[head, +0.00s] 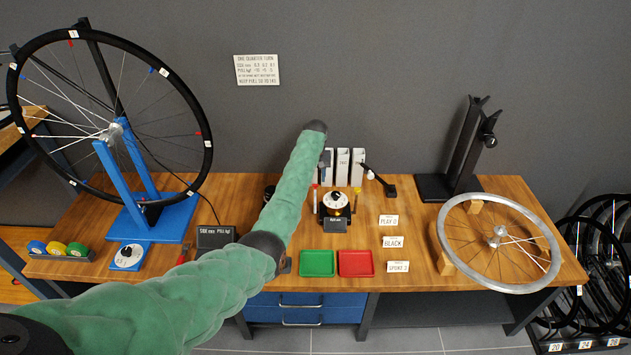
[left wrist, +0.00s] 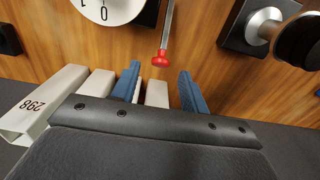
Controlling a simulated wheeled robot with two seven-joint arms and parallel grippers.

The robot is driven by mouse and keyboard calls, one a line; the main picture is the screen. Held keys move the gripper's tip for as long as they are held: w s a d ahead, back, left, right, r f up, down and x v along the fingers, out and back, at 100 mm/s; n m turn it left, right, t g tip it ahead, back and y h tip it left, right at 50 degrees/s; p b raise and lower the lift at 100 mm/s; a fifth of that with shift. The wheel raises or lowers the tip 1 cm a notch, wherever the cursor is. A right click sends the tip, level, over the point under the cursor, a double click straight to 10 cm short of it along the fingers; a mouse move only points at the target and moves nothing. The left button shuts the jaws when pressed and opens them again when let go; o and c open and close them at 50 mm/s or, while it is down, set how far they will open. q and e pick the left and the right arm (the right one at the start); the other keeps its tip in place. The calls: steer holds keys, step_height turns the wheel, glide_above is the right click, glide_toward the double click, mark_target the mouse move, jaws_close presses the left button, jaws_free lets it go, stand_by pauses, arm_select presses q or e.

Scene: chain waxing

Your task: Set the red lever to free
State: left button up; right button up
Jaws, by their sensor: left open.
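The red lever (head: 315,188) is a thin metal rod with a red knob, just left of the white dial (head: 335,201) on the bench. In the left wrist view its red knob (left wrist: 160,59) is just ahead of the gap between my fingertips. My left gripper (left wrist: 160,82) is open, with a blue finger on either side of the knob's line and nothing held. In the head view the gripper (head: 325,160) is small and partly hidden at the end of my green arm, above the back of the bench. No lever position marking is readable. My right gripper is out of view.
White boxes (head: 343,166) stand behind the dial, and show beneath my fingers in the left wrist view (left wrist: 42,105). A black-and-metal fixture (left wrist: 265,25) stands beside the lever. Green (head: 318,263) and red (head: 356,263) trays lie in front. A wheel stand (head: 150,218) is at left.

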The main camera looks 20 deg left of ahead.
mark_target(315, 199)
arm_select(q)
steer(key=shift+f, duration=1.5)
jaws_close()
